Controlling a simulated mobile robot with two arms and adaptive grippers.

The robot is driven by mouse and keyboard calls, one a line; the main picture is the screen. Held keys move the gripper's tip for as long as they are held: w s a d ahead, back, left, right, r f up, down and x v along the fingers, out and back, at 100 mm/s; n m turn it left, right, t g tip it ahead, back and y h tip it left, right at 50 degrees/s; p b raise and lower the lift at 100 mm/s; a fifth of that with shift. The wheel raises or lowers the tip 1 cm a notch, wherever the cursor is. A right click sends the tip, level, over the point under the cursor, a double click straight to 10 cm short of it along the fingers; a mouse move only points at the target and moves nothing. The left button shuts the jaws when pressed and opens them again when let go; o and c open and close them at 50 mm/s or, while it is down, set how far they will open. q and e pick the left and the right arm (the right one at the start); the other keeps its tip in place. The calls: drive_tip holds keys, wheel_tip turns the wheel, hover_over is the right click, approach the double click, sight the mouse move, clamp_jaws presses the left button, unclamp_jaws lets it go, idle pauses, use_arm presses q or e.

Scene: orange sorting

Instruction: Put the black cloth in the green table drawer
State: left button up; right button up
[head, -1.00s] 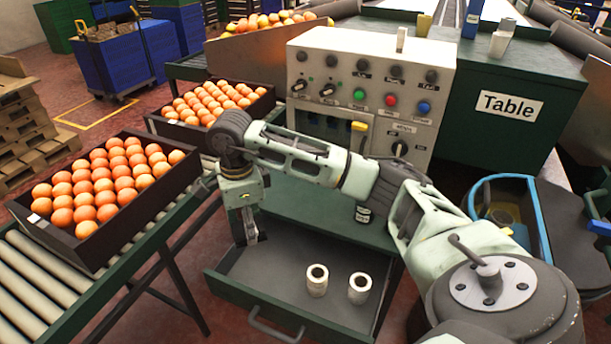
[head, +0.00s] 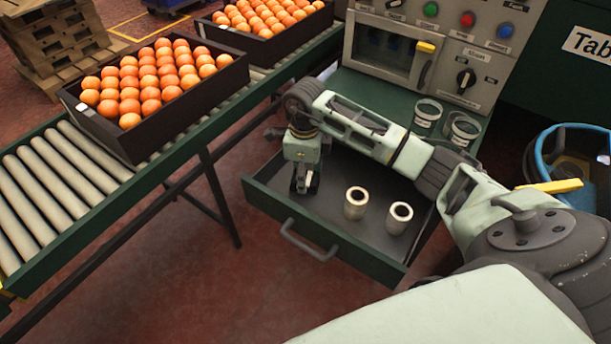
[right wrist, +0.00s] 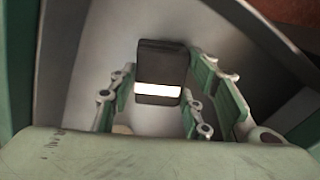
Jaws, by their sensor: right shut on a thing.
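The green table drawer (head: 345,249) is pulled open in the head view. My right gripper (head: 304,188) points down inside the drawer's left part. In the right wrist view, my right gripper (right wrist: 160,98) is shut on the black cloth (right wrist: 162,62), a dark folded block with a white band, between its fingers. In the head view the cloth is only a small dark patch at the fingertips. I cannot tell whether it touches the drawer floor. My left gripper is not in view.
Two jars (head: 428,114) (head: 463,130) stand on the green surface above. A roller conveyor (head: 75,180) with an orange crate (head: 190,110) runs at the left. A blue bin (head: 568,150) is at the right.

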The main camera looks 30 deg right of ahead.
drive_tip(key=shift+f, duration=0.2)
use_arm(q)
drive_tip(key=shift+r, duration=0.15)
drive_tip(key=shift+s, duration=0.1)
use_arm(e)
drive_tip(key=shift+f, duration=0.2)
drive_tip(key=o, duration=1.1)
drive_tip(key=shift+o, duration=0.2)
drive_tip(key=shift+r, duration=0.1)
drive_tip(key=shift+r, duration=0.2)
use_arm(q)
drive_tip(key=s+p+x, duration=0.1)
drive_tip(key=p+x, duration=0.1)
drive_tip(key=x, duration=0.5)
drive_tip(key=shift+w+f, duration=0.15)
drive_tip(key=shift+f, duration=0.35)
use_arm(e)
wheel_tip(320, 180, up, 12)
